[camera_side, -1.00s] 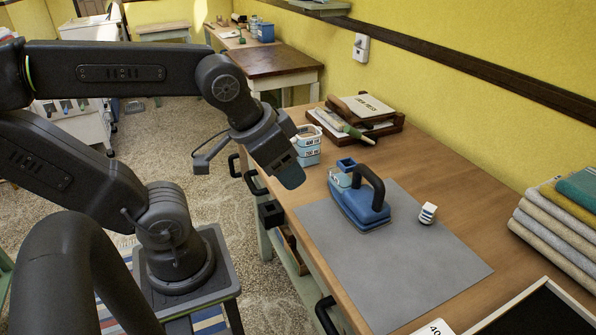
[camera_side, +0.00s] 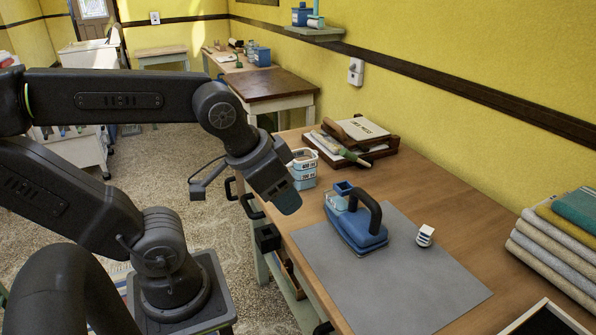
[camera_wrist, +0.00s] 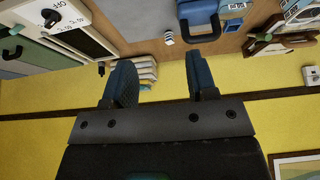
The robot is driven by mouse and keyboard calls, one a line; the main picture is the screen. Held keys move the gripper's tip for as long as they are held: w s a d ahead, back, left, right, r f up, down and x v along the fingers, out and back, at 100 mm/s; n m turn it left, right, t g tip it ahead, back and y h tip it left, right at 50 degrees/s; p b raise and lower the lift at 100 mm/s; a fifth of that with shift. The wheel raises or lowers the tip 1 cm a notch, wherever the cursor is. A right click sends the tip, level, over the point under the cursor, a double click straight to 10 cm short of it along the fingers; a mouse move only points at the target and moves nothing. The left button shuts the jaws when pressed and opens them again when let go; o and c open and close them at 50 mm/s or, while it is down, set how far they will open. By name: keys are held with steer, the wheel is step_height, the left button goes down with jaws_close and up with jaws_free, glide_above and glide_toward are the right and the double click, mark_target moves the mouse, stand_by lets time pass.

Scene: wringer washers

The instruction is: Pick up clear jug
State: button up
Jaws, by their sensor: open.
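I cannot make out a clear jug with certainty in either view.
A striped white block (camera_side: 425,236) sits right of the iron. Folded cloths (camera_side: 556,250) are stacked at the right, and a wooden press (camera_side: 355,135) is at the back. A wall shelf (camera_side: 313,33) holds a blue box. Much of the mat is bare.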

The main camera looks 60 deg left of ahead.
steer(key=shift+o, duration=0.2)
stand_by(0.5)
steer(key=m+g+y, duration=0.6)
steer(key=m+y, duration=1.2)
glide_toward(295, 172)
steer(key=s, duration=0.1)
steer(key=s+f, duration=0.1)
steer(key=s, duration=0.1)
steer(key=s+f, duration=0.1)
steer(key=shift+s+d, duration=0.3)
steer(key=a, duration=0.8)
steer(key=shift+a, duration=0.15)
steer(key=shift+a+r, duration=0.15)
steer(key=shift+a, duration=2.55)
